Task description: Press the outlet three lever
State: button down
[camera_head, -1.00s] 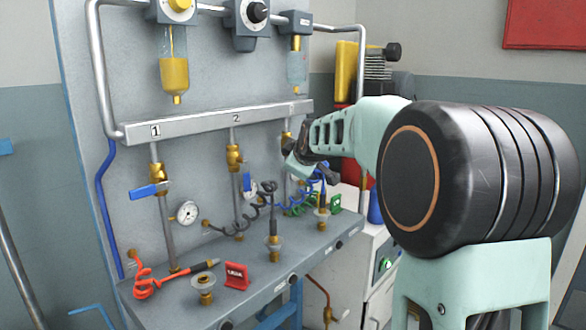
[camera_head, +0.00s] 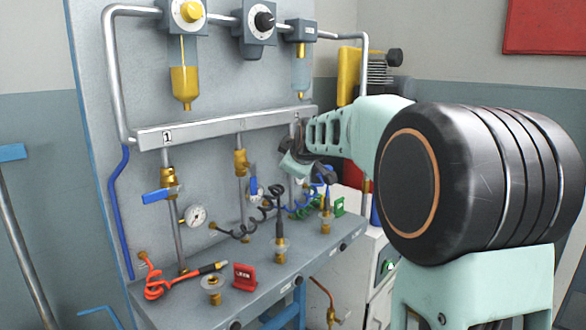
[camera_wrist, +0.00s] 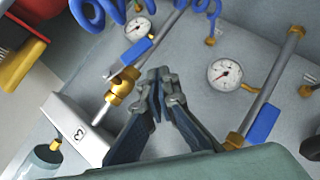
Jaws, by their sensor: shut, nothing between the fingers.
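The outlet three valve is a brass body (camera_wrist: 122,84) on a pipe below the manifold face marked 3 (camera_wrist: 80,134) in the wrist view. Its blue lever (camera_wrist: 135,52) lies beside the pipe, close to its line. My gripper (camera_wrist: 160,78) is shut and empty, its fingertips together beside the brass body and apart from the lever in the picture. How deep the gap is, I cannot tell. In the head view my gripper (camera_head: 318,174) is in front of outlet three and hides most of its valve.
Outlet one's lever (camera_head: 161,194) lies across its pipe. Outlet two's lever (camera_head: 253,183) stands upright. Gauges, including one at outlet two (camera_wrist: 225,74), and coiled hoses (camera_head: 266,212) crowd the panel. A red tag (camera_head: 244,277) stands on the bench shelf (camera_head: 262,263).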

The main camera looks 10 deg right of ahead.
jog(key=s+a+r, duration=0.2)
jog(key=s, duration=0.8)
jog(key=shift+a+p, duration=0.25)
jog(key=shift+p, duration=0.1)
jog(key=shift+s, duration=0.1)
